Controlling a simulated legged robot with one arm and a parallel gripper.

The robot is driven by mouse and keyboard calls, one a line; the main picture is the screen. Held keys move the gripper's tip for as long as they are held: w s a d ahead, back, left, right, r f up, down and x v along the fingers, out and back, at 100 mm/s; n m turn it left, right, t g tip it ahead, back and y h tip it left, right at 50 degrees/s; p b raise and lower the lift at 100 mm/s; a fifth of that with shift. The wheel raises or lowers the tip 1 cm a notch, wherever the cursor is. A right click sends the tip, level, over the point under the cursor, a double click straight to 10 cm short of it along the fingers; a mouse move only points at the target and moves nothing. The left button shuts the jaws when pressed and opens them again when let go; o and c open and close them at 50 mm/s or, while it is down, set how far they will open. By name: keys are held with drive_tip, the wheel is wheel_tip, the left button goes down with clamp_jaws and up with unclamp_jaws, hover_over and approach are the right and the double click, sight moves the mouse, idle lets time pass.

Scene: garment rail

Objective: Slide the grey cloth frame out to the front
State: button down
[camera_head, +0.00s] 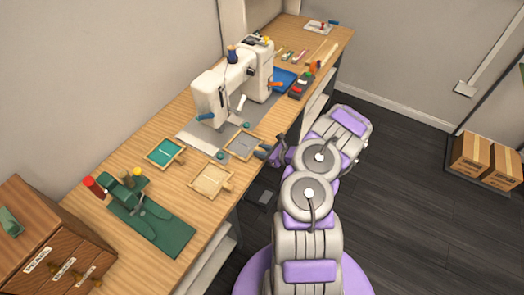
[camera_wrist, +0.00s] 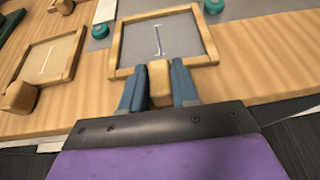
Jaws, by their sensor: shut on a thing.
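The grey cloth frame (camera_head: 242,146) has a wooden border around grey cloth with a pale stitched line. It lies near the table's front edge, in front of the sewing machine, and fills the upper middle of the wrist view (camera_wrist: 184,38). My gripper (camera_head: 263,153) reaches it from the front right. In the wrist view my gripper (camera_wrist: 160,85) has its two blue fingers shut on the frame's wooden handle (camera_wrist: 159,80), one on each side.
A beige cloth frame (camera_head: 211,179) and a green cloth frame (camera_head: 165,152) lie to the left. The white sewing machine (camera_head: 220,98) stands behind on a grey plate. Teal round pieces (camera_wrist: 214,6) sit beside the frame. The floor in front is dark and open.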

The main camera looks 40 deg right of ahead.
drive_tip(key=c, duration=0.8)
unclamp_jaws()
drive_tip(key=p+v, duration=0.4)
drive_tip(key=v, duration=1.3)
drive_tip(key=shift+s+d+f, duration=0.1)
drive_tip(key=shift+s+f, duration=0.05)
drive_tip(key=shift+s, duration=0.05)
